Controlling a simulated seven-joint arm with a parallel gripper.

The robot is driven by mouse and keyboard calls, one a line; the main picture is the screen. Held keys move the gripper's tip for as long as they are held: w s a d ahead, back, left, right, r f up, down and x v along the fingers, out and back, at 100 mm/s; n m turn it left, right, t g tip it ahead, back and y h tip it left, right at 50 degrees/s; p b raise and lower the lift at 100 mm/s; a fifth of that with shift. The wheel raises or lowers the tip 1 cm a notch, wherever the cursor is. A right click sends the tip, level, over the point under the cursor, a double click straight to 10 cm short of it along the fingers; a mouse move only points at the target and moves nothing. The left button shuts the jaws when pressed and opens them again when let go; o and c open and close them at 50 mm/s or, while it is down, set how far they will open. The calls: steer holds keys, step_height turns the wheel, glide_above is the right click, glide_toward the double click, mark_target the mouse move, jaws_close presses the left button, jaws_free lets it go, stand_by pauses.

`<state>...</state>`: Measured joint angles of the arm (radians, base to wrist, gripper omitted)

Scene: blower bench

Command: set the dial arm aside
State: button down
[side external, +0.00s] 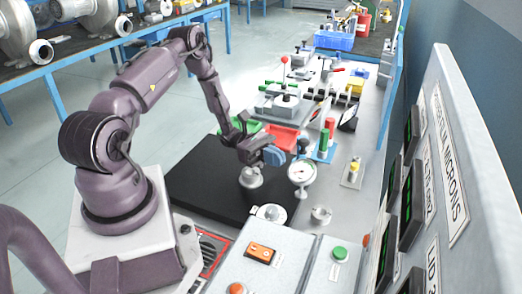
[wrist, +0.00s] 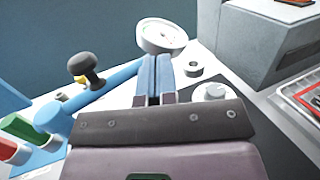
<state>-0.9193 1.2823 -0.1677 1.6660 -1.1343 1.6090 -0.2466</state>
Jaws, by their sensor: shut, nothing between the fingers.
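The dial arm is a blue bar (wrist: 113,88) with a black knob (wrist: 88,68) standing on it in the wrist view. A white round dial (wrist: 163,37) shows just beyond my fingertips; I cannot see how the bar joins it. In the side view the dial (side external: 301,173) stands right of my gripper (side external: 275,156), with the black knob (side external: 304,146) just above it. My gripper's blue fingers (wrist: 155,78) are together and empty. They overlap the bar's far end in the wrist view. I cannot tell whether they touch it.
A black mat (side external: 205,190) lies left of the dial, with a round metal piece (side external: 251,177) on it. A white disc (side external: 271,213) and a metal ring (side external: 321,215) sit nearer the camera. Green and red trays (side external: 282,138) stand behind. A control box (side external: 262,265) is in front.

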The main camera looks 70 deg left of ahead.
mark_target(301, 164)
steer(key=shift+x, duration=1.15)
steer(key=shift+w+d, duration=1.45)
steer(key=shift+w, duration=0.25)
